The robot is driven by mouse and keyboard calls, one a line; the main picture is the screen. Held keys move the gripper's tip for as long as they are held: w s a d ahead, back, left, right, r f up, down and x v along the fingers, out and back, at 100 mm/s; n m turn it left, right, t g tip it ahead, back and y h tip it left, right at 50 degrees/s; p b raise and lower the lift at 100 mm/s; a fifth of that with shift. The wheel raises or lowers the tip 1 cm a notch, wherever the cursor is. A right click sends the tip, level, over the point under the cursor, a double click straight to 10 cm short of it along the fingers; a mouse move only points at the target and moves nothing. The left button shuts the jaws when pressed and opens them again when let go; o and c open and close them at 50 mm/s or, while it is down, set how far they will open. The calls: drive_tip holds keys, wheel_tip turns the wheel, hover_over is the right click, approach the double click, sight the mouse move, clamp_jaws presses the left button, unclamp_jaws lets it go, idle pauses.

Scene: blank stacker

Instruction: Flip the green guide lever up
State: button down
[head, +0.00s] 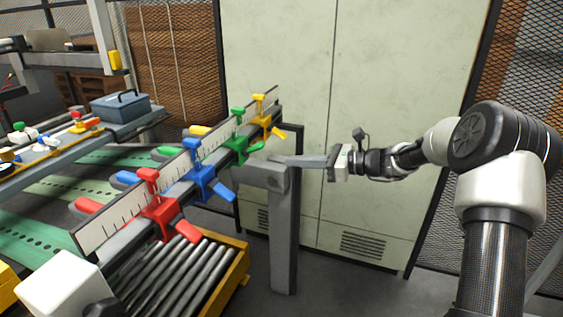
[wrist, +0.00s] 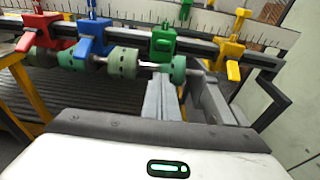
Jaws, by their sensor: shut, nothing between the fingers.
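The green guide clamp (head: 238,144) sits on the ruled rail between the blue and yellow clamps. Its green lever (head: 255,147) sticks out on the side toward my gripper, slanting rather than upright. In the wrist view the green clamp (wrist: 163,42) is near the top centre; its lever is hard to make out there. My gripper (head: 277,158) is shut and empty, pointing left, to the right of the lever and slightly below it. In the wrist view my shut fingers (wrist: 160,84) point up the picture toward the green clamp, below it; contact cannot be told.
Red (head: 160,208), blue (head: 201,182) and yellow (head: 264,120) clamps share the rail (head: 100,228). A grey post (head: 282,230) stands beneath my fingers. Green rollers (wrist: 125,61) lie below the rail. A pale cabinet (head: 370,60) stands behind; a roller conveyor (head: 180,280) is below.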

drive_tip(key=shift+v, duration=2.3)
drive_tip(key=shift+r, duration=0.1)
